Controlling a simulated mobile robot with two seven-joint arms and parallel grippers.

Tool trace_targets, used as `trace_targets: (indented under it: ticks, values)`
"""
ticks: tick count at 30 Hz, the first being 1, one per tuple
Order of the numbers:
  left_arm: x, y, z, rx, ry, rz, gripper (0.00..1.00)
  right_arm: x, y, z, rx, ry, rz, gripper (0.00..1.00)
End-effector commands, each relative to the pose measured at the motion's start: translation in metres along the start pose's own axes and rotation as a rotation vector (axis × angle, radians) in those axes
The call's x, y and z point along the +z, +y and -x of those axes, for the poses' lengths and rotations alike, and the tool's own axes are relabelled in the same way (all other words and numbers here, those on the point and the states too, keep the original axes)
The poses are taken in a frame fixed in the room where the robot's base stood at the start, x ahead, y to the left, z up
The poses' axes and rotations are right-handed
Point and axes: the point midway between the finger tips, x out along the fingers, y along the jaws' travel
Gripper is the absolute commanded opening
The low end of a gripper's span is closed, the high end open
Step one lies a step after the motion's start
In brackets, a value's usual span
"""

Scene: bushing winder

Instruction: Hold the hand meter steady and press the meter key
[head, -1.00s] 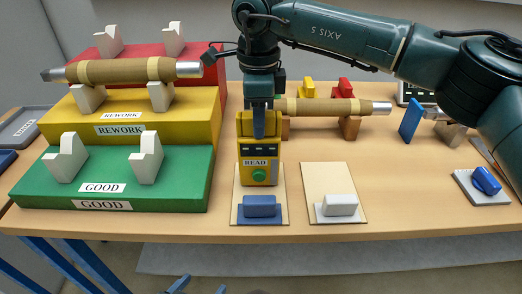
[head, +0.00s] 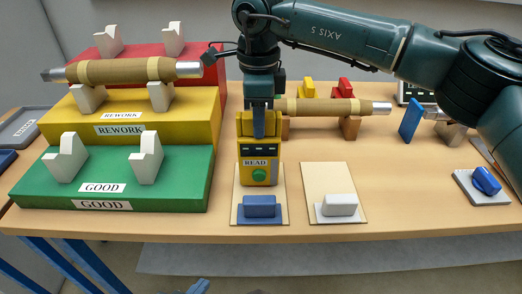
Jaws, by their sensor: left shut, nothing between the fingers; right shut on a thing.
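The yellow hand meter (head: 245,151) stands upright near the table's front, with a dark display strip and a READ label. Its key appears to be the round green button (head: 259,174) below that label, uncovered. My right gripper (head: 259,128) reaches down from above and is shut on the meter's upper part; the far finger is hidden. My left gripper (head: 198,286) shows only as blue fingertips at the bottom edge, shut and empty, in front of the table and well below the meter in the picture.
A blue block (head: 259,206) lies in front of the meter, and a white block (head: 340,205) lies on the board (head: 333,178) to the right. Stepped green, yellow and red racks (head: 180,190) stand left, with a brown bushing (head: 120,71) on the yellow step. Another bushing (head: 325,107) lies behind.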

Motion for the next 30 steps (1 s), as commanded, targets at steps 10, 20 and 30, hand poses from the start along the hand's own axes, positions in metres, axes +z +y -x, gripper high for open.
trace_targets:
  ticks: [10,20,30]
  values:
    - [-0.0003,-0.0003,0.0001,-0.001,0.001,0.0,0.0,0.0002,0.0001,0.0002,0.0,0.0,0.0,0.0]
    - [-0.0006,-0.0001,0.0001,0.0,0.001,0.0,0.0,0.0001,0.0001,0.0002,0.0,0.0,0.0,0.0]
    - [-0.0099,0.0093,-0.0076,0.036,0.004,-0.045,0.0,0.0001,0.0001,0.0002,0.0,0.0,0.0,0.0]
